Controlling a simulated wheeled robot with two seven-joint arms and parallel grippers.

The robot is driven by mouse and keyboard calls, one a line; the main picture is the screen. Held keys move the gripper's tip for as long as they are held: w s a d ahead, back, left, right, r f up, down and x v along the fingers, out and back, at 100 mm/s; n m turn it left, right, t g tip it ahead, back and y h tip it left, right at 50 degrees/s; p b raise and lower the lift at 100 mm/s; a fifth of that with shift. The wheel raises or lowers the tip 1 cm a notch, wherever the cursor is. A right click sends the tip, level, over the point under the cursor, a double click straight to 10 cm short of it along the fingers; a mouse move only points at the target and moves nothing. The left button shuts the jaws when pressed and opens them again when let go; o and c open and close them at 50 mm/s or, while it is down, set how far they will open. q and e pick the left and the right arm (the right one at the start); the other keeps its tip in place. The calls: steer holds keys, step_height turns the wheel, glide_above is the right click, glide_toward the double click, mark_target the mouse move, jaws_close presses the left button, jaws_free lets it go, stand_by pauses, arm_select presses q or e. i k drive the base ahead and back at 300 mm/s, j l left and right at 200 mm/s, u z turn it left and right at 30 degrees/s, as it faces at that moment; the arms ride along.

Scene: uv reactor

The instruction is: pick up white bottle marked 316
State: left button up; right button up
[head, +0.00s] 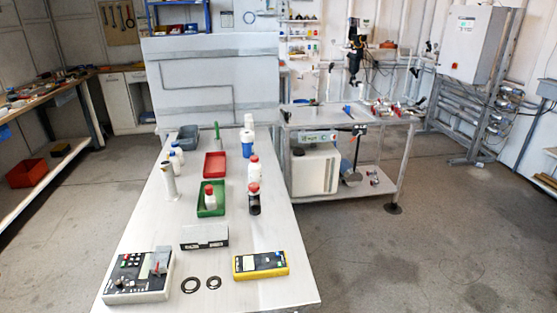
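Several white bottles stand on the long light table, and any number on them is too small to read, so I cannot tell which is marked 316. A white bottle with a red cap (254,172) stands at the table's right side. Just nearer is a red-capped bottle with a dark lower part (254,201). Another white, red-capped bottle (209,199) stands in the green tray (219,208). Neither of my grippers is in view.
On the table (240,240) are a red tray (214,165), a grey bin (188,138), a white cylinder (170,182), a dark-fronted box (204,236), two black rings, a grey instrument (140,275) and a yellow meter (261,264). A workbench (350,118) adjoins at right. Floor at right is clear.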

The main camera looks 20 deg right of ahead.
mark_target(255, 175)
steer(key=i+j+z, duration=0.4)
steer(key=i, duration=0.2)
steer(key=i+j+z, duration=0.35)
steer(key=i+j, duration=0.15)
steer(key=k+l, duration=0.7)
steer(key=i+l+u, duration=0.1)
steer(key=l, duration=0.45)
steer(key=i+l+u, duration=0.15)
steer(key=l, duration=0.4)
steer(key=i+l+u, duration=0.1)
steer(key=l, duration=0.45)
steer(key=i+l+u, duration=0.1)
steer(key=l, duration=0.45)
steer(key=i, duration=0.1)
